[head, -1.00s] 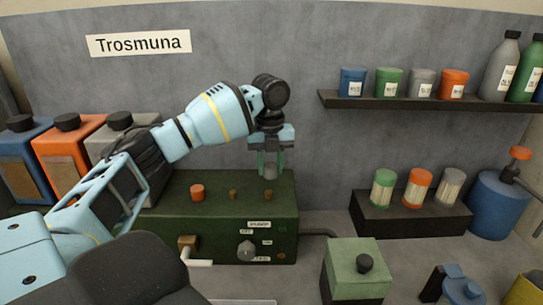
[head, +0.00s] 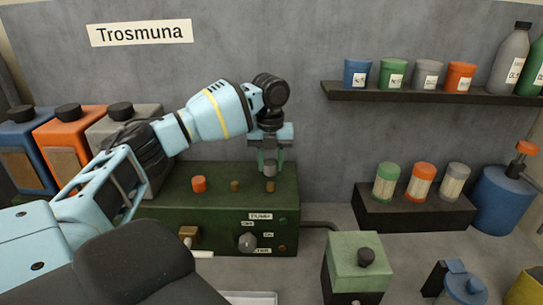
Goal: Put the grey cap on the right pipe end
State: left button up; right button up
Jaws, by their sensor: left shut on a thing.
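A dark green box (head: 170,216) with a pump panel stands on the bench against the wall. On its top, an orange cap (head: 199,184) sits at the left. To its right are two short brown pipe ends, the middle one (head: 234,186) and the right one (head: 270,187), both uncovered. My left gripper (head: 270,163) points straight down above the right pipe end and is shut on the grey cap (head: 270,171). The cap is upright and nearly in line with that pipe end; I cannot tell whether they touch. My right gripper is out of view.
A valve handle (head: 202,254) and a knob (head: 246,242) stick out of the box front. A pale green block (head: 359,262) stands at the front right. Several jars stand on a black stand (head: 413,212) at the right. A shelf (head: 423,96) hangs above.

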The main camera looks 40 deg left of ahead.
aim_at(271, 183)
pick_arm(q)
jog(key=shift+f+b, duration=0.35)
jog(key=shift+f, duration=2.4)
jog(key=o, duration=1)
jog(key=shift+o, duration=0.2)
jog(key=shift+r, duration=3.9)
jog(key=shift+f, duration=0.1)
